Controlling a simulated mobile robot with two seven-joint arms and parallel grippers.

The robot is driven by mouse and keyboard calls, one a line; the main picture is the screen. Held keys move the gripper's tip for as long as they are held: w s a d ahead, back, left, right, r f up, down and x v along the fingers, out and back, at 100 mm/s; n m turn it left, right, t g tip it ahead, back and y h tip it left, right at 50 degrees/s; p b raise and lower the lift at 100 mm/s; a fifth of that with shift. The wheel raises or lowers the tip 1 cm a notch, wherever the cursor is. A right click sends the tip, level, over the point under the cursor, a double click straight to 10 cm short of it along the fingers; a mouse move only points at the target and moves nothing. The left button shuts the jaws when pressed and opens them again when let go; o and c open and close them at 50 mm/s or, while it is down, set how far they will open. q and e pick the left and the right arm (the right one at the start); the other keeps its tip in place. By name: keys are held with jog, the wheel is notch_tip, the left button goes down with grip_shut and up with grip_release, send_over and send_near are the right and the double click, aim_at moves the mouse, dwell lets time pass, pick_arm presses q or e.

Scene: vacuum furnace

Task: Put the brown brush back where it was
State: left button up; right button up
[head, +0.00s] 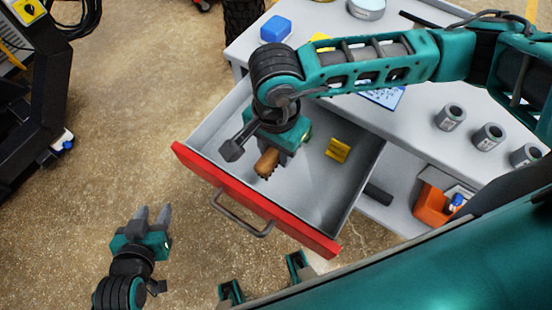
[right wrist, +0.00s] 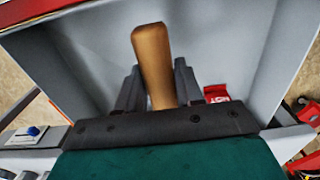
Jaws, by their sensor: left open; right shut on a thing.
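The brown brush (head: 267,162) is held in my right gripper (head: 279,151), over the open drawer near its red front. In the right wrist view its smooth brown handle (right wrist: 152,60) stands up between the two dark fingers (right wrist: 158,80); the part below is hidden by the gripper. The open drawer (head: 258,207) has grey walls and a red front with a handle. I cannot tell whether the brush touches the drawer floor. My left gripper (head: 153,214) is open and empty, outside the drawer, above the floor at the lower left.
A yellow object (head: 338,150) lies in the drawer. The grey table (head: 418,118) carries a blue box (head: 276,28) and several grey cylinders (head: 450,117). An orange bin (head: 431,205) stands on the lower shelf. A dark machine (head: 40,90) is at the left; floor between is clear.

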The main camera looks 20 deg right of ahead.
aim_at(276, 163)
jog(key=shift+f, duration=2.7)
jog(key=shift+f+b, duration=0.2)
jog(key=shift+b, duration=0.2)
jog(key=o, duration=0.9)
jog(key=shift+r, duration=0.1)
jog(key=shift+o, duration=0.2)
jog(key=shift+r, duration=0.1)
notch_tip(276, 163, up, 12)
jog(key=shift+r+p, duration=0.1)
jog(key=shift+p, duration=0.25)
